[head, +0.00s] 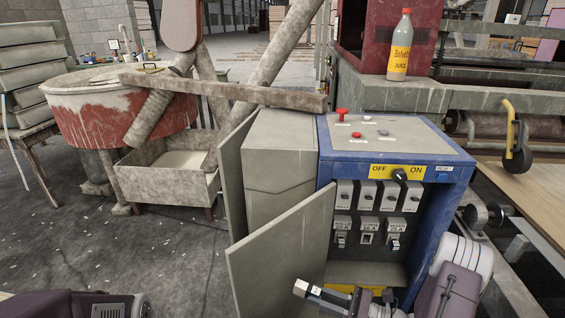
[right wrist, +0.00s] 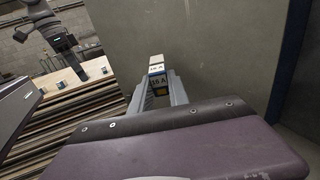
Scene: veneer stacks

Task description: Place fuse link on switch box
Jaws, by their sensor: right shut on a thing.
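The switch box (head: 326,165) stands in the middle of the head view, blue-framed with a grey top. Its front is open, showing an upper row of grey units (head: 366,195) and a lower row of labelled fuses (head: 368,232). The fuse link (right wrist: 157,69) is a small white block with a black "16 A" style label, its exact number hard to read. My right gripper (head: 312,290) is shut on it, low in front of the open door and apart from the fuse rows. The fingers also show in the right wrist view (right wrist: 157,92). My left gripper's fingers are unclear at the lower left (head: 140,305).
The grey door (head: 280,255) stands open to the box's left. An OFF/ON rotary switch (head: 399,175) and red knob (head: 341,113) stick out from the box. A yellow bottle (head: 399,50) stands on a ledge behind. A yellow-handled caster (head: 515,140) is at right.

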